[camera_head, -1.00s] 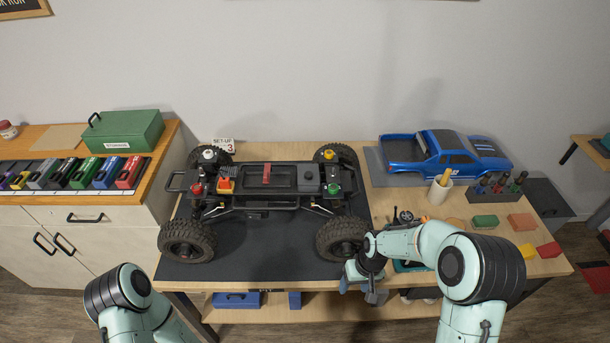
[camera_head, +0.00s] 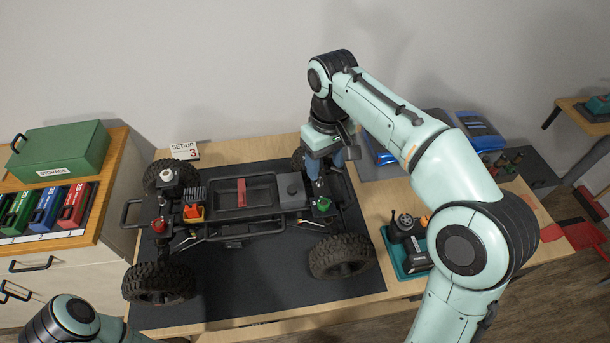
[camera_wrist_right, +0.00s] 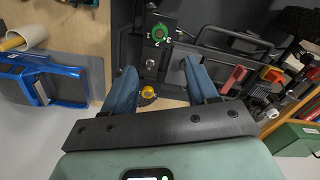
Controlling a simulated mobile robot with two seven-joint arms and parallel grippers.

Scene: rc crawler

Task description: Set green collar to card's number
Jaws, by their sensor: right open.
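The green collar (camera_head: 322,204) is a small round knob on the near right corner of the crawler chassis (camera_head: 262,213). In the right wrist view the green collar (camera_wrist_right: 160,31) sits on a dark plate with white numbers around it; I cannot tell its setting. The set-up card (camera_head: 184,151) at the back reads 3. My right gripper (camera_head: 322,178) points down over the chassis's far right corner, open and empty. In its wrist view the fingers (camera_wrist_right: 159,66) are spread, with the yellow collar (camera_wrist_right: 148,92) between them and the green one beyond the tips. My left gripper is out of view.
A red collar (camera_head: 159,226) and a white collar (camera_head: 167,174) are at the chassis's left end. A blue truck body (camera_head: 480,130) is behind my right arm. A teal tray (camera_head: 398,262) with tools lies right of the mat. The green storage box (camera_head: 62,150) stands left.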

